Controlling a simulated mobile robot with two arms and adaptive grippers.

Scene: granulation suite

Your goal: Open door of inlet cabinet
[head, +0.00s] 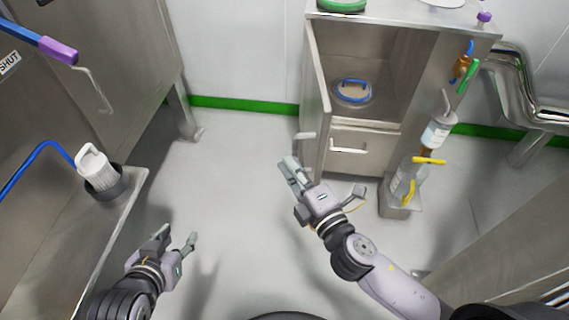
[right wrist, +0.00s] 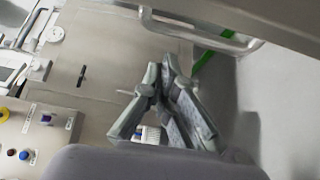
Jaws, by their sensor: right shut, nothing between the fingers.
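The inlet cabinet (head: 400,32) is the steel unit at the upper middle of the head view. Its upper compartment is open to view. The door (head: 314,95) appears as a narrow panel at the compartment's left side, standing out toward me. A small handle (head: 305,136) shows low on its left. My right gripper (head: 290,173) is shut and empty, just below that handle and apart from it. In the right wrist view, its closed fingertips (right wrist: 167,67) are below a metal bar handle (right wrist: 200,34), with nothing between them. My left gripper (head: 177,237) is open and empty at the lower left.
A round item with a blue handle (head: 352,91) sits inside the compartment. Below is a front with a bar handle (head: 349,148). Bottles with a yellow valve (head: 428,160) stand at the cabinet's right. A steel bench (head: 125,215) is at left. The floor between is clear.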

